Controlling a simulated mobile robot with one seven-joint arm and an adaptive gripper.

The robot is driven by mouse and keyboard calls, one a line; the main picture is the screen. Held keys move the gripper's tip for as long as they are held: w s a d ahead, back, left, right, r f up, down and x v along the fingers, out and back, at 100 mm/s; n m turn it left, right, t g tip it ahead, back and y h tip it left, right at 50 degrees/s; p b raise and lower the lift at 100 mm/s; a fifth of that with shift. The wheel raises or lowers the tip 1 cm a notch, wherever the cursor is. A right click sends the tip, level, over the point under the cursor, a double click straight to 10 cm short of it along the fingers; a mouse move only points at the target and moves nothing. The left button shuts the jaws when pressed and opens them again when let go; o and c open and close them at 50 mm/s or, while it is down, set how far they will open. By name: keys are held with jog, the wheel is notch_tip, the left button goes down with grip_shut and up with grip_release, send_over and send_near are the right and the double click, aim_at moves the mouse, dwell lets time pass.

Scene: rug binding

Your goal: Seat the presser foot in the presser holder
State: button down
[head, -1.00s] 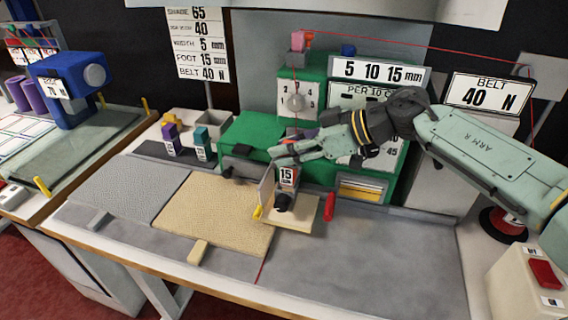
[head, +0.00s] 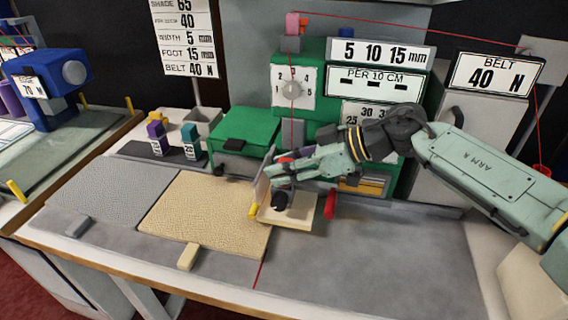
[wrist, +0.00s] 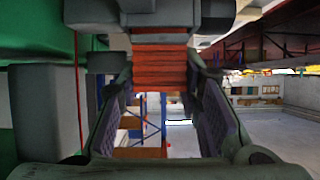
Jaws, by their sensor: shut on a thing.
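My gripper (head: 282,176) is low over a pale wooden plate (head: 300,215) at the green machine's front. In the wrist view its fingers (wrist: 158,75) are shut on an orange-red ribbed part (wrist: 160,68), which I take to be the presser foot's grip. A dark grey block (wrist: 165,12) lies just beyond it. In the head view my fingers mostly cover the foot, and its 15 label is hidden. A black round part (head: 280,200) shows just below the fingers. I cannot make out the presser holder or tell whether the foot is seated.
The green machine (head: 250,126) stands close behind the gripper. A grey upright plate (head: 262,182) is on the left, a red part (head: 330,204) on the right. Purple (head: 156,130) and teal (head: 189,133) feet stand in a rack. A beige rug (head: 205,215) lies at front left; the front-right tabletop is clear.

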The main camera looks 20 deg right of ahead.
jog(key=shift+f, duration=0.15)
jog(key=c, duration=1.2)
grip_release()
jog(key=shift+o, duration=0.2)
jog(key=shift+d+r, duration=0.1)
jog(key=shift+r, duration=0.5)
jog(key=b+v, duration=0.1)
jog(key=v, duration=1)
jog(key=shift+s+d+b, duration=0.25)
jog(key=shift+d+b, duration=0.05)
jog(key=shift+r, duration=0.15)
